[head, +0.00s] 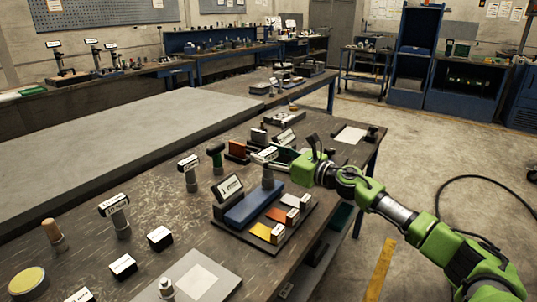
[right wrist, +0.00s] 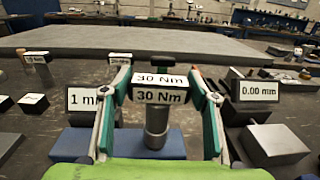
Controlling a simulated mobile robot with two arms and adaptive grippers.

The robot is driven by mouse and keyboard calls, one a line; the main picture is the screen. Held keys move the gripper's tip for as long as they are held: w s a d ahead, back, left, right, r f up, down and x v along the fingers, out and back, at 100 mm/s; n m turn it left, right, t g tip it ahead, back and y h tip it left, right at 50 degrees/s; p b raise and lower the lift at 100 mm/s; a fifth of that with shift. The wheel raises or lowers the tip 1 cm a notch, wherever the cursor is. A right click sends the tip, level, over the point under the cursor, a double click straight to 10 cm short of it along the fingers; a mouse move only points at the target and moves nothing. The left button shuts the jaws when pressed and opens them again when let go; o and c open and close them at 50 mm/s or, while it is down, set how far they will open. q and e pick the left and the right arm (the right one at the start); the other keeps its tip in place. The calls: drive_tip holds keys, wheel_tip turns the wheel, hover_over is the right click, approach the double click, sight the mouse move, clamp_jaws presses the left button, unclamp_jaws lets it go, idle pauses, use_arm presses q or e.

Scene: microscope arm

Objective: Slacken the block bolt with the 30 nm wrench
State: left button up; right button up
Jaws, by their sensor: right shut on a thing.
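The 30 Nm wrench (right wrist: 157,120) stands upright between the fingers of my right gripper (right wrist: 160,95), its label block facing the right wrist camera. In the head view the wrench (head: 268,179) is at the far end of the blue pad. My right gripper (head: 283,157) reaches in from the right and is shut on the wrench's head. I cannot tell whether its lower end touches the surface beneath. A small metal bolt-like post (head: 166,288) stands on a grey plate at the bottom edge; I cannot tell whether it is the block bolt. My left gripper is out of view.
The dark tray holds a blue pad (head: 252,206) and orange, red and yellow blocks (head: 277,214). Other labelled upright tools (head: 119,214) stand to the left. A 0.00 mm display (right wrist: 258,90) is close right of the gripper. A grey slab (head: 110,145) lies behind.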

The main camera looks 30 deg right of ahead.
drive_tip(key=shift+d+r, duration=0.1)
drive_tip(key=shift+r, duration=0.6)
drive_tip(key=shift+r+p, duration=0.8)
drive_tip(key=shift+p, duration=0.05)
drive_tip(key=shift+r+p, duration=1.15)
drive_tip(key=shift+r, duration=0.25)
